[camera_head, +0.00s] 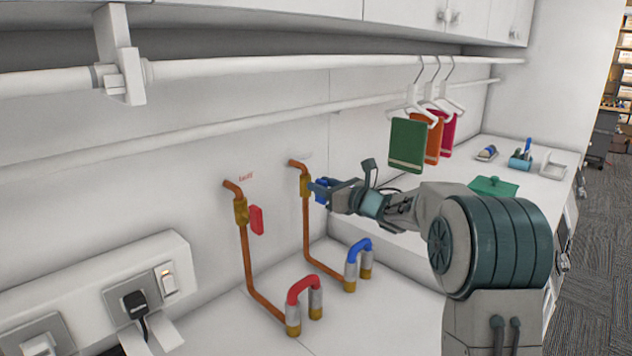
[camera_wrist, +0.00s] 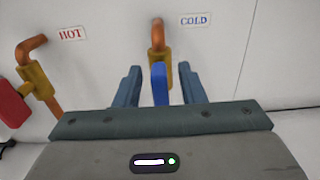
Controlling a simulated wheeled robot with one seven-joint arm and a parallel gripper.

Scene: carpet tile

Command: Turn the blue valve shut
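The blue valve handle (camera_wrist: 160,84) stands between the two fingers of my gripper (camera_wrist: 160,86) in the wrist view, with a gap on each side. The fingers are open. The handle sits on a brass valve body (camera_wrist: 158,55) on a copper pipe below the COLD label (camera_wrist: 196,20). In the head view my gripper (camera_head: 318,190) reaches the wall at the blue handle (camera_head: 321,191), which the fingers partly cover. The handle's exact angle to the pipe is hard to tell.
A red valve handle (camera_head: 257,220) on a second copper pipe is to the left, under the HOT label (camera_wrist: 72,33). Red (camera_head: 303,287) and blue (camera_head: 359,249) bent hoses stand below. Hangers with a green cloth (camera_head: 407,143) hang from a rail to the right.

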